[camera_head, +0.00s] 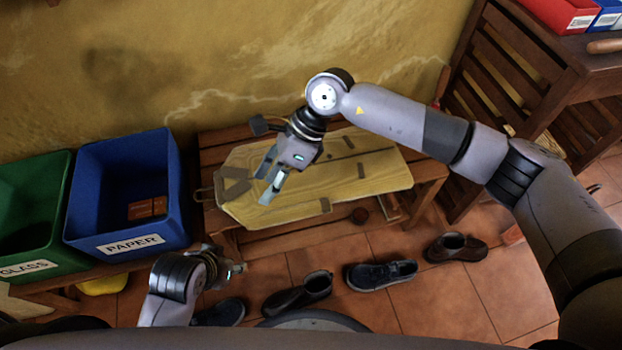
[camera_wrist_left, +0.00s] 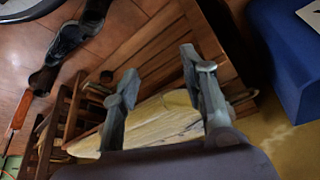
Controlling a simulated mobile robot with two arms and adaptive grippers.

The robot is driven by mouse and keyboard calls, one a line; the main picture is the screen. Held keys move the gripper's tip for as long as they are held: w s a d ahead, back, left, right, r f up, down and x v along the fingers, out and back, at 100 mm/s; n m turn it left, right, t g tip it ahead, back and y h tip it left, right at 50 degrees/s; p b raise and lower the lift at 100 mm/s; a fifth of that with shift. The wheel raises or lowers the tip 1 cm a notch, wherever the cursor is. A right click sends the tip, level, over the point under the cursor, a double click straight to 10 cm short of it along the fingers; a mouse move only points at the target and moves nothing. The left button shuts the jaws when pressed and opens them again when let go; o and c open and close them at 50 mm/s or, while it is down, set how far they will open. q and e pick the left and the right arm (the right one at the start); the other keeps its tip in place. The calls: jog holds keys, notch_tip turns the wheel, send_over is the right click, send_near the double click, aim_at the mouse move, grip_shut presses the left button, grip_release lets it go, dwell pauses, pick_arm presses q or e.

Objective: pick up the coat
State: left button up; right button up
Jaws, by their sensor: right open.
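The coat (camera_head: 340,185) is a flat, pale yellow garment with dark patches, lying on the slatted wooden bench against the wall. My right gripper (camera_head: 268,186) is open above the left part of the coat, pointing down and left, and hides some of it. I cannot tell whether its fingertips touch the cloth. My left gripper (camera_head: 234,269) is low in front of the bench's left end. In the left wrist view its two fingers (camera_wrist_left: 165,90) stand apart with nothing between them, and the coat (camera_wrist_left: 165,122) shows beyond them.
A blue PAPER bin (camera_head: 90,205) holding a reddish-brown block and a green GLASS bin (camera_head: 25,260) stand at left. Several dark shoes (camera_head: 380,274) line the tiled floor before the bench. A slatted wooden piece of furniture (camera_head: 520,70) with boxes on top stands at right.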

jog(key=w+d+f+n+t+h+b, duration=0.25)
jog(key=w+d+h, duration=0.35)
jog(key=d, duration=0.5)
send_over(323, 201)
jog(key=shift+t, duration=0.35)
notch_tip(323, 201, down, 7)
jog(key=shift+a+r, duration=0.1)
jog(key=shift+r, duration=0.05)
notch_tip(323, 201, down, 4)
jog(key=shift+f+b, duration=0.25)
jog(key=shift+b, duration=0.35)
notch_tip(323, 201, down, 5)
jog(key=shift+s+r+b, duration=0.1)
jog(key=shift+b, duration=0.6)
jog(key=shift+f, duration=0.25)
pick_arm(q)
jog(key=w+d+r+t+h, duration=0.1)
jog(key=w+d+r+t, duration=0.1)
jog(key=w+r+t, duration=0.3)
jog(key=w+d+r+t+h, duration=0.2)
jog(key=w+d+r+t, duration=0.1)
jog(key=w+r+t, duration=0.3)
notch_tip(323, 201, up, 4)
jog(key=shift+w+r+m, duration=0.1)
jog(key=shift+w+m, duration=0.2)
jog(key=shift+w, duration=0.7)
jog(key=shift+d, duration=0.1)
pick_arm(e)
jog(key=shift+c, duration=0.5)
grip_shut()
